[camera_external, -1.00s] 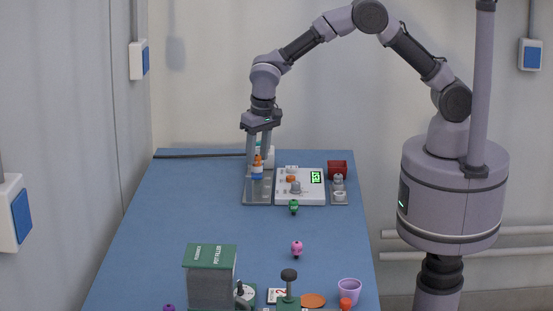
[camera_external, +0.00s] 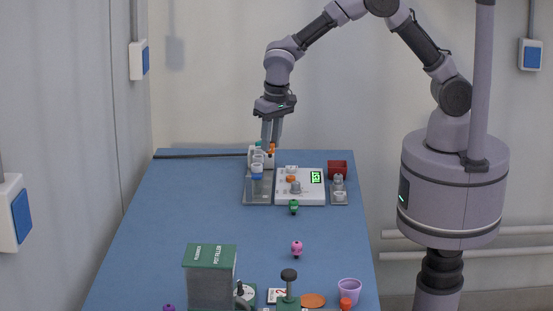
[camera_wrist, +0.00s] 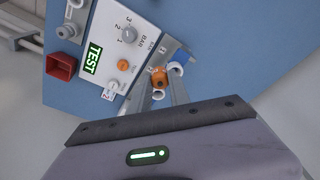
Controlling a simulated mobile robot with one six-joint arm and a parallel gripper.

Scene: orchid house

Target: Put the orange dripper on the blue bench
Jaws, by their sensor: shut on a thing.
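My gripper (camera_external: 271,146) is shut on the orange dripper (camera_external: 273,149) and holds it at the far end of the bench, just above the clear-and-white stand (camera_external: 258,188). The dripper shows between the fingers in the wrist view (camera_wrist: 159,78), close to white ring-shaped holders (camera_wrist: 175,68). The fingers hide part of it. The blue bench (camera_external: 220,225) is the large table top, running from the back wall toward the camera.
A white test panel (camera_external: 312,194) reading TEST and a red box (camera_external: 337,168) stand right of the stand. Green (camera_external: 293,206) and pink (camera_external: 297,247) drippers lie in front. The left-middle bench is clear.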

